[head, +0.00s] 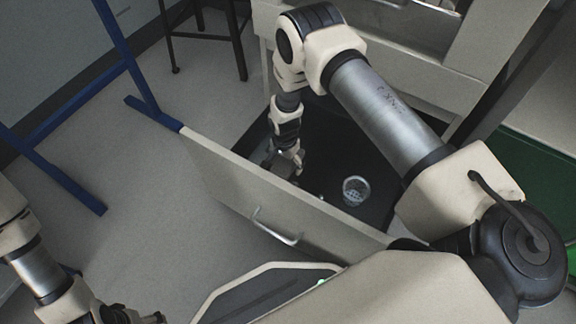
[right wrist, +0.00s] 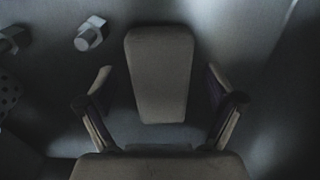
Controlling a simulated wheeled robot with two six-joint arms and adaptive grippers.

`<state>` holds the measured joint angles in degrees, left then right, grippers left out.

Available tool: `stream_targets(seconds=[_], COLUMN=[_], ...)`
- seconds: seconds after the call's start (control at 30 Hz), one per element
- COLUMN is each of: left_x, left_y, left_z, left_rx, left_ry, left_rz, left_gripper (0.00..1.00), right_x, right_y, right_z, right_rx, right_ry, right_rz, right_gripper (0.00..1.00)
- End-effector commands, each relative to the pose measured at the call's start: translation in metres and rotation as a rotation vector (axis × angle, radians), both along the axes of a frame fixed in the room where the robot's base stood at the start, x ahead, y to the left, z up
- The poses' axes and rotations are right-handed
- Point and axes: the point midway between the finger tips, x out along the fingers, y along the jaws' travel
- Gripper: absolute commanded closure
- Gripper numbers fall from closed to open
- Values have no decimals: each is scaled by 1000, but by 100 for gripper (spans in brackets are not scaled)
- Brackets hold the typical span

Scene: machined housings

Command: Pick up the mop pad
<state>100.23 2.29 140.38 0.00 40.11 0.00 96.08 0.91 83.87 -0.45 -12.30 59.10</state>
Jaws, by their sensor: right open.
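A flat, grey-brown pad with rounded corners, which looks like the mop pad (right wrist: 160,75), lies in the right wrist view between and beyond my fingers. My right gripper (right wrist: 160,92) is open, with one finger on each side of the pad and a gap to both. In the head view my right gripper (head: 285,162) reaches down into an open drawer (head: 270,195), and the pad is mostly hidden there by it. My left gripper (head: 138,318) is at the bottom left, partly cut off; its opening is unclear.
A round, clear patterned object (head: 355,190) stands in the drawer, right of my right gripper. Two small light pieces, one (right wrist: 90,35) with a round end, lie at the upper left of the wrist view. The drawer front has a metal handle (head: 276,228). A blue frame (head: 125,55) stands left.

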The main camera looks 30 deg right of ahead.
Motion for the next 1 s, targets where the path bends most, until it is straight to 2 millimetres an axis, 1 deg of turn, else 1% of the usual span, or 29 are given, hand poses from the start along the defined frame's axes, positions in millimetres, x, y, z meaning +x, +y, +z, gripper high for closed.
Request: stream_targets(seconds=[0.03,0.23,0.27,0.3,0.37,0.4,0.43,0.53,0.57,0.7,0.77,0.87,1.0], left_x=[0,0,0,0,0,0,0,0,0,0,0,0,0], left_y=[0,0,0,0,0,0,0,0,0,0,0,0,0], left_z=[-6,-3,-3,-3,-3,-3,-3,-3,-3,-2,0,10,30], left_rx=[0,0,0,0,0,0,0,0,0,0,0,0,0], left_ry=[0,-1,-1,-1,-1,-1,-1,-1,-1,-1,0,0,-1], left_rz=[0,0,0,0,0,0,0,0,0,0,0,0,0], left_gripper=[13,13,13,13,13,13,13,13,13,13,13,13,13], right_x=[1,1,1,1,1,1,1,1,1,0,0,1,1], right_y=[0,0,0,0,0,0,0,0,0,0,0,0,0], right_z=[-7,-5,-5,-5,-5,-5,-5,-5,-5,-5,-1,15,52], right_rx=[0,0,0,0,0,0,0,0,0,0,0,0,1], right_ry=[-2,-2,-2,-2,-2,-2,-1,-1,-1,-1,-1,-2,-3], right_rz=[0,0,0,0,0,0,0,0,0,0,0,0,0], right_gripper=[8,8,19,33,54,69,73,73,79,79,79,79,79])
